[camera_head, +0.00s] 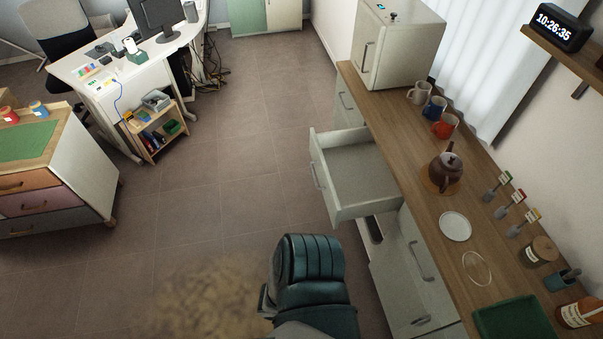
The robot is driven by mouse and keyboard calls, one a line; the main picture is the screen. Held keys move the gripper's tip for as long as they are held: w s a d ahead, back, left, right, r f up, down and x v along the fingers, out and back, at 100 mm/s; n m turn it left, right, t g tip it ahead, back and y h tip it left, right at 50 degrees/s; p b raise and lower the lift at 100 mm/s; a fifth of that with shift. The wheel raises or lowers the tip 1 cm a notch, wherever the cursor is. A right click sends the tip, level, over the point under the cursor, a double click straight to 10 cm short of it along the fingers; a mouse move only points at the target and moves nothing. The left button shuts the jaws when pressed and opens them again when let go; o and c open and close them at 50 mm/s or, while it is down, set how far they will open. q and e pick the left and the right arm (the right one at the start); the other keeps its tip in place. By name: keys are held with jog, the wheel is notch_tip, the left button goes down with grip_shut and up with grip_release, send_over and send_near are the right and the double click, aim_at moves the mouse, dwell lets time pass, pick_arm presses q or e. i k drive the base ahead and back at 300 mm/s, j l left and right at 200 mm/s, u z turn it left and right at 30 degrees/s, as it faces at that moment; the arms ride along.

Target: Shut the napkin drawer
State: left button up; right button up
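A pale grey-white drawer (366,208) stands pulled out from the cabinet under the wooden counter, toward the left. Its inside looks empty from here, and no napkins show. Its front panel carries a handle (316,175) on the left side. I take this open drawer to be the napkin drawer, though no label shows. A dark teal, ribbed part of my own body shows at the bottom middle, apart from the drawer in the picture. Neither of my grippers can be made out in this view.
The wooden counter (402,145) holds mugs, a brown teapot (446,168), a white plate (455,226) and a green tray (512,320). Below the drawer is a dark opening beside a cabinet door (408,275). The tiled floor (235,150) left of the drawer is clear.

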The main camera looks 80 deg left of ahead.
aim_at(356, 181)
jog(key=u, duration=2.25)
